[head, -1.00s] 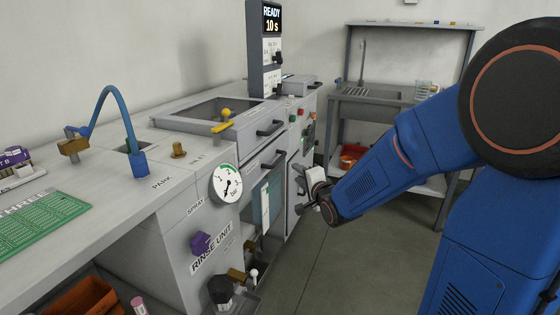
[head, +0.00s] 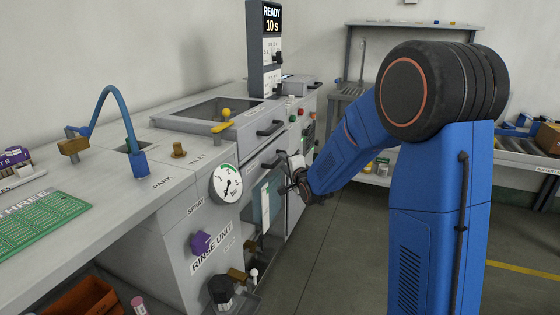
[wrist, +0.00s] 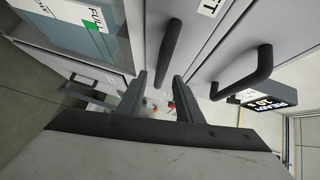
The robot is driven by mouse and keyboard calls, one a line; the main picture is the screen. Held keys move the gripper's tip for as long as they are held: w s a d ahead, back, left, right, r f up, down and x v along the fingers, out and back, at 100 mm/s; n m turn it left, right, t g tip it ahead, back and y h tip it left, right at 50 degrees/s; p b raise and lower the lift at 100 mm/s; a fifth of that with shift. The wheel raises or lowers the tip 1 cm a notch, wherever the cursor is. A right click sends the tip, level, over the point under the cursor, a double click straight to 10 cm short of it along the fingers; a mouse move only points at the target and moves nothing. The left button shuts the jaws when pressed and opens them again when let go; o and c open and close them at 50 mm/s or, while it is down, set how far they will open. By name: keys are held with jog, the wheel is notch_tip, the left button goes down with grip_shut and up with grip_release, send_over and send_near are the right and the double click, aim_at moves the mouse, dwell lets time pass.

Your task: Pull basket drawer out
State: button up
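The grey machine has two drawer fronts with dark bar handles. In the head view the upper handle (head: 270,128) is clear, and the lower handle (head: 273,160) is just beyond my gripper (head: 284,186). In the wrist view the lower handle (wrist: 168,50) runs lengthwise, its near end in line with the gap between the fingers of my gripper (wrist: 159,75). The fingers are open, apart on either side; I cannot tell if they touch it. The upper handle (wrist: 247,76) is off to the right. A label ending in T lies between the handles.
A tank window marked FULL (wrist: 93,20) lies beside the lower drawer. The gauge (head: 226,183) and the purple knob (head: 201,243) are on the near rinse unit. The floor (head: 335,260) in front is clear. A conveyor (head: 520,150) stands far right.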

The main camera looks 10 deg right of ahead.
jog(key=shift+w+a+f, duration=0.15)
jog(key=shift+w+a, duration=0.05)
jog(key=shift+w, duration=0.95)
jog(key=shift+w+a+f, duration=0.15)
jog(key=shift+w, duration=1)
grip_shut()
